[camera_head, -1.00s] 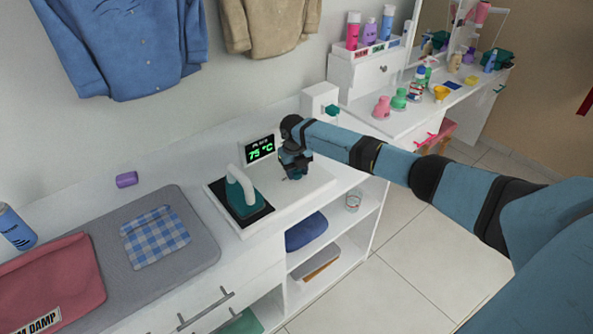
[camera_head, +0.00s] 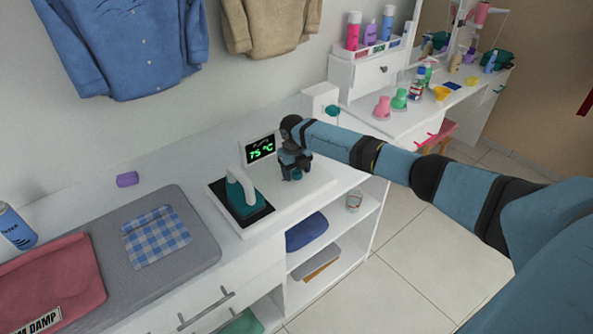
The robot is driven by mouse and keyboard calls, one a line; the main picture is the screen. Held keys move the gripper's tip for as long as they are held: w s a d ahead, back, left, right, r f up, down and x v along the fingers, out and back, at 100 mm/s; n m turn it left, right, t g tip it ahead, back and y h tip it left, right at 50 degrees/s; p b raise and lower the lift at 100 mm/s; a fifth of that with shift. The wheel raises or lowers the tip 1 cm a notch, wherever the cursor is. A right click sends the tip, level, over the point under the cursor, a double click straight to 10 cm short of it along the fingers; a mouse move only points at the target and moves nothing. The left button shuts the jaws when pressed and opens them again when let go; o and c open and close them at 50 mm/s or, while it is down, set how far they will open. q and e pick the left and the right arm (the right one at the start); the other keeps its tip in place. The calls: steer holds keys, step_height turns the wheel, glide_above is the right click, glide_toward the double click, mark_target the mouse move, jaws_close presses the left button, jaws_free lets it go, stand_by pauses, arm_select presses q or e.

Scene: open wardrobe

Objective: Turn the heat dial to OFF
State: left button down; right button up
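The heat dial (camera_head: 298,175) is a small teal knob on the white iron station, right of the iron. It is mostly hidden by my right gripper (camera_head: 296,176), which points down over it with its fingers around the knob. Whether the fingers press on it is too small to tell. The black display (camera_head: 261,149) behind reads 75 °C in green, with a small line above it that I cannot read clearly. My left gripper is not in view.
A teal iron with a white handle (camera_head: 243,193) stands on a black pad left of my gripper. A grey ironing mat (camera_head: 197,252) with folded cloths lies further left. A white box with a teal knob (camera_head: 320,101) stands behind my wrist.

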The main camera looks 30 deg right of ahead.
mark_target(294, 170)
step_height(294, 170, up, 14)
steer(key=shift+a, duration=0.4)
steer(key=shift+f, duration=0.15)
stand_by(0.5)
